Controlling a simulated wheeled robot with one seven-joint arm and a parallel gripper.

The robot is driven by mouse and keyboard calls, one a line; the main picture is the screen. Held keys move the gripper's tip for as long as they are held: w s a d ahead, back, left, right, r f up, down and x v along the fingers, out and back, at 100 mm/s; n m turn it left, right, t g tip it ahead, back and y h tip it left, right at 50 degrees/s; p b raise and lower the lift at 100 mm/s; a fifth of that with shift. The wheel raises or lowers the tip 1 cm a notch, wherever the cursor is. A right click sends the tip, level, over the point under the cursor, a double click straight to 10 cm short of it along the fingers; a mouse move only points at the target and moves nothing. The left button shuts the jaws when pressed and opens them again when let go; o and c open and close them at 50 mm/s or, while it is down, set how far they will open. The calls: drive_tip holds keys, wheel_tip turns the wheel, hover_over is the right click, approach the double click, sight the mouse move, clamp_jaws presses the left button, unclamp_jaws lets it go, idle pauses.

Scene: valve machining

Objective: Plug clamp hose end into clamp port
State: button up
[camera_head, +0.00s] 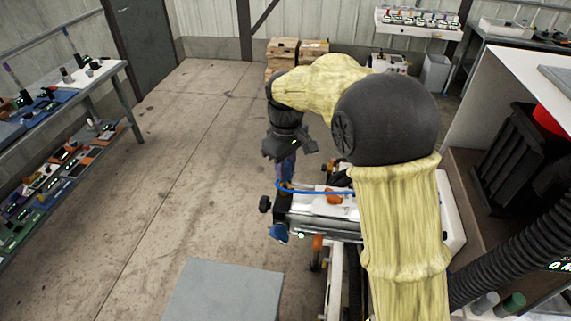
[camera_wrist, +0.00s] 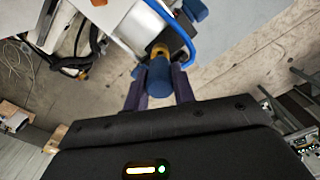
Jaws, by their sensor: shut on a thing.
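My gripper (camera_head: 285,178) points down at the left end of a white-and-metal machine (camera_head: 325,222). In the wrist view its two purple fingers (camera_wrist: 160,90) are closed on the blue hose end (camera_wrist: 160,77). A yellow ring (camera_wrist: 158,51) shows just beyond the hose end, beside a dark block (camera_wrist: 178,38) on the machine. I cannot tell whether the hose end is seated in a port or only close to it; the clamp port itself is not clearly visible. The blue hose (camera_wrist: 178,22) curves past the block; it also shows in the head view (camera_head: 315,190).
A blue-ended part (camera_head: 278,233) sticks out at the machine's lower left. A grey flat surface (camera_head: 225,290) lies in front. A workbench with parts (camera_head: 75,85) stands at left, and wooden crates (camera_head: 298,48) at the back. The floor between is clear.

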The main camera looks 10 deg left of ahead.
drive_tip(key=shift+f+b, duration=0.7)
drive_tip(key=shift+f, duration=0.7)
drive_tip(key=o, duration=1.1)
wheel_tip(320, 180, up, 17)
drive_tip(key=shift+r+b, duration=0.2)
drive_tip(key=shift+b, duration=0.9)
